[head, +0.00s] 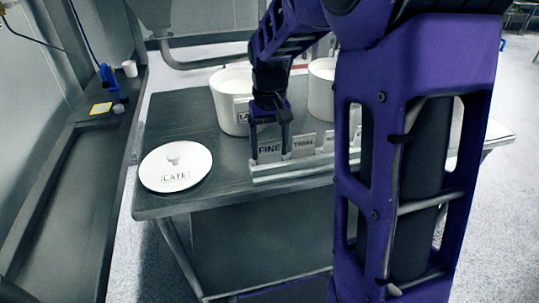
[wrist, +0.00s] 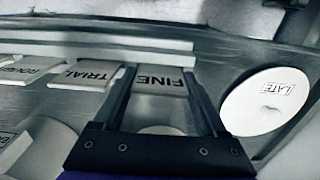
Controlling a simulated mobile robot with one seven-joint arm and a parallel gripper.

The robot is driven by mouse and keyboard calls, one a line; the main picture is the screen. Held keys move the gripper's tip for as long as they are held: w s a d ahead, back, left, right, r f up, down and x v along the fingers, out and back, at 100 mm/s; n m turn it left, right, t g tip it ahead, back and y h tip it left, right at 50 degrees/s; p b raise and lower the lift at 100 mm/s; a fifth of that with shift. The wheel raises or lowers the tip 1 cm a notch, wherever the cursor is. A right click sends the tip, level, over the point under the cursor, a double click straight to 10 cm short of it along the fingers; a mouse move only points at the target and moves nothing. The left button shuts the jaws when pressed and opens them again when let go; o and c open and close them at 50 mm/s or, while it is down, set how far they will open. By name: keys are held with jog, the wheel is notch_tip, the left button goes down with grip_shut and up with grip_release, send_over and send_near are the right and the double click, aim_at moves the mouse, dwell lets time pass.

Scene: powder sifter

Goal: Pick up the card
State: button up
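Several pale cards with black words stand in a row in a light slotted rail (head: 300,168) at the table's front edge. The card marked FINE (head: 269,151) is at the left end, with the TRIAL card (head: 303,143) beside it. My gripper (head: 270,153) is down at the FINE card, one finger at each side of it. In the wrist view the FINE card (wrist: 161,81) shows between the two spread fingers, and the TRIAL card (wrist: 85,75) lies outside them. I cannot tell whether the fingers touch the card's edges.
A round white lid marked LATE (head: 176,166) lies on the grey table (head: 190,115) to the left. A white tub (head: 230,95) and another tub (head: 321,92) stand behind the cards. My arm hides the rail's right part. A side bench (head: 60,190) is at left.

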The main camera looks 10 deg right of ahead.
jog(key=c, duration=0.4)
